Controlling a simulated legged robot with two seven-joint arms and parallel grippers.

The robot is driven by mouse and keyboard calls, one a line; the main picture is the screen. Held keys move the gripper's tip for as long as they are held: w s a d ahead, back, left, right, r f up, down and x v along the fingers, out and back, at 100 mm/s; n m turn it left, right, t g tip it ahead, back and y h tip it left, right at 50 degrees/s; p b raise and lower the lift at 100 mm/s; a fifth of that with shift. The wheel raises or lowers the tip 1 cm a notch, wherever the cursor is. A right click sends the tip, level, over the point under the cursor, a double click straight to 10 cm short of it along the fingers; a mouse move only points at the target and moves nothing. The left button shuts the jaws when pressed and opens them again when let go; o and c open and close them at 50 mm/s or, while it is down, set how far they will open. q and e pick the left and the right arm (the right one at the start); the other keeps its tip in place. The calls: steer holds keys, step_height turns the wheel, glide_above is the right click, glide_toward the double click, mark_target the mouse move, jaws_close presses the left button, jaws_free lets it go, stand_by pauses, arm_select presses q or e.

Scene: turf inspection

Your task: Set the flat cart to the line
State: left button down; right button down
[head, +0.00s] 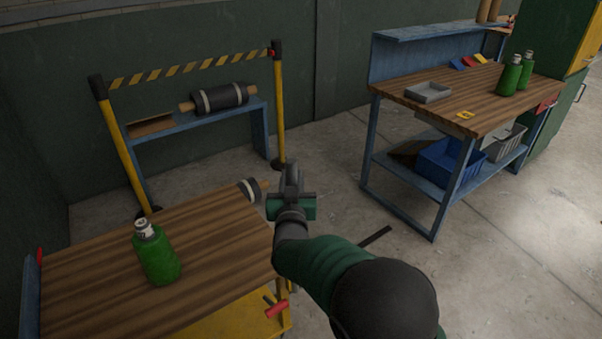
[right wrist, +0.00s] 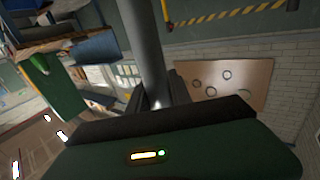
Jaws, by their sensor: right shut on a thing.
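My right gripper (head: 291,182) is beside the right edge of the near wood-topped bench. In the right wrist view, my right gripper (right wrist: 165,108) is shut on a grey round bar (right wrist: 147,50), which runs up out of the picture. What the bar belongs to is hidden. No flat cart can be made out for certain; a yellow panel (head: 235,318) shows low under the near wooden top (head: 215,235), partly cut off by the frame. I cannot make out a floor line for certain; a short dark strip (head: 375,237) shows on the floor. My left gripper is not in view.
A green bottle (head: 157,255) stands on the near bench. A dark roll (head: 249,190) lies by its far right corner. A striped barrier (head: 185,72) stands before a low blue rack (head: 262,130). A blue-framed workbench (head: 400,90) stands right.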

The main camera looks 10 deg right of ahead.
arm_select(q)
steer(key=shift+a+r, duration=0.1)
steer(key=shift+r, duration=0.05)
arm_select(e)
steer(key=shift+s+a+r, duration=0.1)
steer(key=shift+a+r, duration=0.25)
steer(key=shift+a, duration=0.25)
steer(key=c, duration=1.5)
jaws_free()
steer(key=shift+f, duration=0.1)
steer(key=shift+o, duration=1.1)
steer(key=shift+a+f, duration=0.1)
steer(key=shift+a, duration=0.05)
steer(key=shift+o, duration=0.6)
steer(key=shift+w+a+f, duration=0.1)
steer(key=shift+w, duration=0.15)
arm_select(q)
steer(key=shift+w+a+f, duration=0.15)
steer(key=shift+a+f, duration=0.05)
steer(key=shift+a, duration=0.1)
arm_select(e)
steer(key=shift+s, duration=0.1)
